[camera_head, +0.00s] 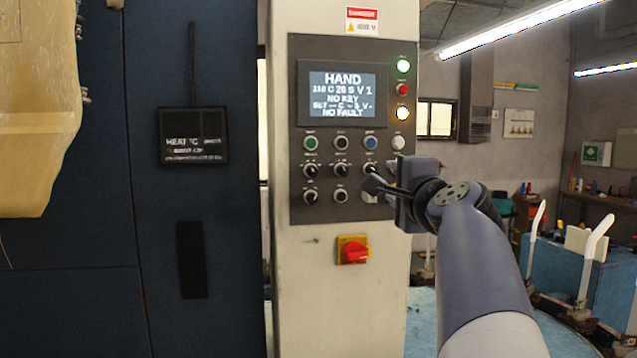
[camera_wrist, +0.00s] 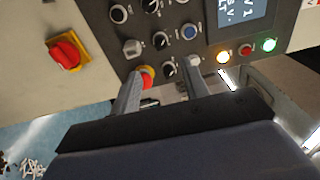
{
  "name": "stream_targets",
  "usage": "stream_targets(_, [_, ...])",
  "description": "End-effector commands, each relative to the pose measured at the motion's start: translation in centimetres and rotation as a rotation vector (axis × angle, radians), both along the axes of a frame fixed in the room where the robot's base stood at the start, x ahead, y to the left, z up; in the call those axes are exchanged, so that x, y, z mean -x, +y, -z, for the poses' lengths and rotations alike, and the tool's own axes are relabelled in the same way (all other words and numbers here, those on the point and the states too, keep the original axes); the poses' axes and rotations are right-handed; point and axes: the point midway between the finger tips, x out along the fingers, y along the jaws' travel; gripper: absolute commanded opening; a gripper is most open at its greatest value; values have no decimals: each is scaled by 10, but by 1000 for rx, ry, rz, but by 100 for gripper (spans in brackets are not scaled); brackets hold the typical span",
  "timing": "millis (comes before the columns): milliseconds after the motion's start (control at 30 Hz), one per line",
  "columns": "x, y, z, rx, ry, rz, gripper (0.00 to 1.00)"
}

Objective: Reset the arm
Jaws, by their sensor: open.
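My arm reaches in from the lower right in the head view. My gripper (camera_head: 374,184) is in front of the lower right part of the grey control panel (camera_head: 300,215), pointing at it. In the wrist view my gripper (camera_wrist: 165,72) has its two fingers apart, with nothing held between them. A black knob (camera_wrist: 169,68) shows between the fingertips. A red button (camera_wrist: 148,72) is partly hidden beside the left fingertip. I cannot tell whether a finger touches the panel.
The panel's display (camera_head: 342,94) reads HAND, NO KEY and NO FAULT. Green (camera_head: 403,65) and amber (camera_head: 402,114) lamps glow. A red rotary switch (camera_head: 354,251) sits below the panel. A blue bench (camera_head: 570,275) with white upright forms stands at the right. Yellowish fabric (camera_head: 30,110) hangs at the left.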

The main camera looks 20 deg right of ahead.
Motion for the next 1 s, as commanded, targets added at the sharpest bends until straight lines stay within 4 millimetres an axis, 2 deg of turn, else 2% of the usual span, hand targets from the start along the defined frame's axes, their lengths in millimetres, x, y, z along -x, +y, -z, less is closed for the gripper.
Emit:
stream_targets(233, [-11,-4,-1,-1,1,0,43])
stream_targets(700, [-83,-26,-6,-1,1,-1,43])
stream_targets(1000, [-104,-32,-5,-1,0,0,43])
